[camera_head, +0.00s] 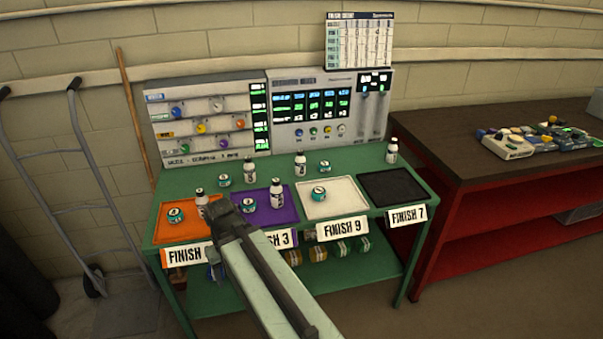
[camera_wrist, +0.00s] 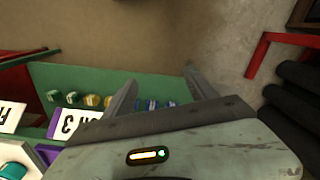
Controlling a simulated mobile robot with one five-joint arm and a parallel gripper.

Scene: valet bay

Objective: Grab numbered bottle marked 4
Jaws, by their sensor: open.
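Several white bottles with dark caps stand on the green table (camera_head: 347,161): one on the orange tray (camera_head: 201,201), one on the purple tray (camera_head: 277,195), two behind the trays, at the left (camera_head: 250,170) and middle (camera_head: 300,164), and one at the back right (camera_head: 392,151). Their marks are too small to read, so I cannot tell which is 4. My gripper (camera_head: 230,210) is above the front edge near the orange and purple trays, partly hiding the orange tray's bottle. In the wrist view my gripper (camera_wrist: 160,85) is open, with nothing between its fingers.
Teal tins stand among the bottles, one on the white tray (camera_head: 345,208); the black tray (camera_head: 395,187) is empty. Label cards hang along the front edge. Several tins line the lower shelf (camera_wrist: 85,78). A red bench (camera_head: 500,205) is at right, a hand truck (camera_head: 75,175) at left.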

